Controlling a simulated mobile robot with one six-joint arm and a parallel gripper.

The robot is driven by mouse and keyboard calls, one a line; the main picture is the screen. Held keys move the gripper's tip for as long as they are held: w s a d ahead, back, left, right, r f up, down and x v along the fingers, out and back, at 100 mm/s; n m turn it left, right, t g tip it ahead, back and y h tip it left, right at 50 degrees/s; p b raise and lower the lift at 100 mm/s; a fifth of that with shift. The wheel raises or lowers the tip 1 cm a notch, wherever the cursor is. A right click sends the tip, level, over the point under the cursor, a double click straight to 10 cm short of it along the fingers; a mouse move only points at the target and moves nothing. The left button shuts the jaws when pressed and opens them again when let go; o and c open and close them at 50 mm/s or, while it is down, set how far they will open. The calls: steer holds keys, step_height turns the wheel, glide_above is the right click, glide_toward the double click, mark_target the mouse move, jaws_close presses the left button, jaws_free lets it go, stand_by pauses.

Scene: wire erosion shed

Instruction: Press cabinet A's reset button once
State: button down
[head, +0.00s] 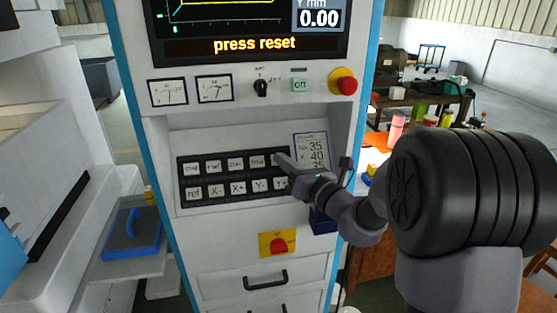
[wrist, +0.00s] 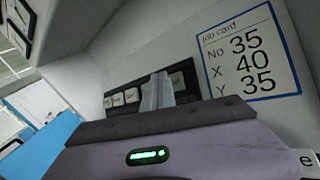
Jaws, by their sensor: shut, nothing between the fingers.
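The control cabinet (head: 230,125) stands in front of me, its screen (head: 255,42) reading "press reset". Its sunken black key panel (head: 222,178) has two rows of pale keys. The lower row includes ref, X and Y keys; the upper labels are too small to read surely. My gripper (head: 279,159) is shut and empty, with its tips at the right end of the upper row, covering the key there. In the wrist view the shut fingers (wrist: 157,88) point at the key panel (wrist: 125,95). I cannot tell whether they touch a key. No cabinet letter is readable.
A job card (head: 312,151) is fixed right of the keys, close to my gripper. A red emergency knob (head: 343,82), a green button (head: 299,85) and a black rotary switch (head: 261,88) sit above. A red switch on a yellow plate (head: 278,244) is below.

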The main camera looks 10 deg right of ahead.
steer(key=shift+w+f, duration=0.2)
steer(key=shift+w, duration=0.05)
steer(key=shift+w+f, duration=0.25)
steer(key=shift+w, duration=0.1)
stand_by(0.7)
steer(key=shift+r, duration=0.1)
steer(key=shift+s+r, duration=0.4)
steer(key=shift+s, duration=0.25)
steer(key=s+r+p, duration=0.1)
steer(key=s, duration=0.1)
steer(key=s+r+p, duration=0.1)
steer(key=s+r, duration=0.1)
stand_by(0.5)
stand_by(0.3)
